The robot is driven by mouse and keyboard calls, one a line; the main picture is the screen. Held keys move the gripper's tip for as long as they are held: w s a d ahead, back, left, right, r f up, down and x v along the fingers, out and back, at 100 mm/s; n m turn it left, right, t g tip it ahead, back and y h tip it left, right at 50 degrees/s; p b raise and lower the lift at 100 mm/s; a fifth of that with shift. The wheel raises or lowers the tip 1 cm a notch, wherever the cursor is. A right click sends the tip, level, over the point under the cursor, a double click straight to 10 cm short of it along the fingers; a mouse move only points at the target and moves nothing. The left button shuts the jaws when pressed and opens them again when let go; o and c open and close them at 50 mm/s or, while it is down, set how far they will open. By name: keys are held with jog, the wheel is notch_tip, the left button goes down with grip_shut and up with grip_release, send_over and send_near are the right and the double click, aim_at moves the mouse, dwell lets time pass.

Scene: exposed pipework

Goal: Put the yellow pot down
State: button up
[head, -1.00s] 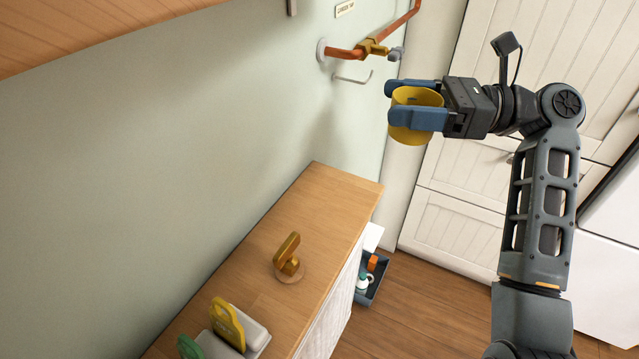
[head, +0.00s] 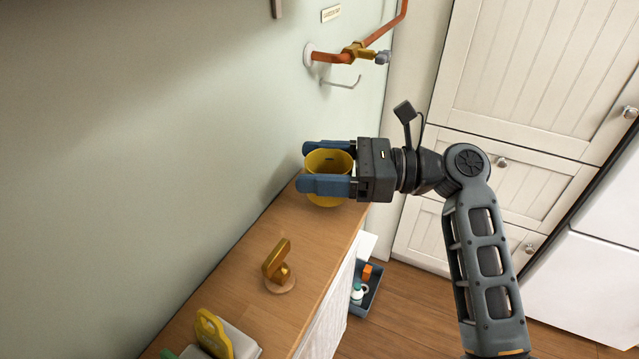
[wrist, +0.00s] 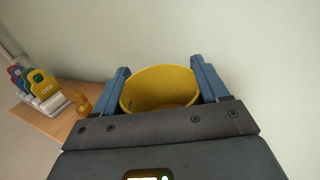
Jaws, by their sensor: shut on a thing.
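The yellow pot (head: 328,164) is held upright between the blue fingers of my gripper (head: 326,170), at the far end of the wooden counter (head: 318,236). My gripper is shut on it from the right. In the wrist view the pot (wrist: 160,88) sits between both fingers, and its open top looks empty. The pot's base shows below the near finger and overlaps the counter's far end in the head view. I cannot tell whether it touches the wood.
Colored tags in a grey rack (head: 222,338) stand nearer. A copper pipe with a brass valve (head: 357,50) and a wall hook (head: 342,82) are above. A blue bin (head: 366,290) is on the floor.

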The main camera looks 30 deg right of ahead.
notch_tip(320, 180, down, 3)
jog(key=b, duration=0.2)
jog(key=shift+r+b, duration=0.15)
jog(key=shift+b, duration=0.15)
jog(key=shift+r, duration=0.15)
jog(key=o, duration=1)
jog(key=shift+f, duration=0.2)
jog(key=shift+o, duration=0.2)
jog(key=shift+d+r, duration=0.1)
jog(key=shift+r, duration=0.15)
jog(key=p+v, duration=0.5)
jog(key=v, duration=0.7)
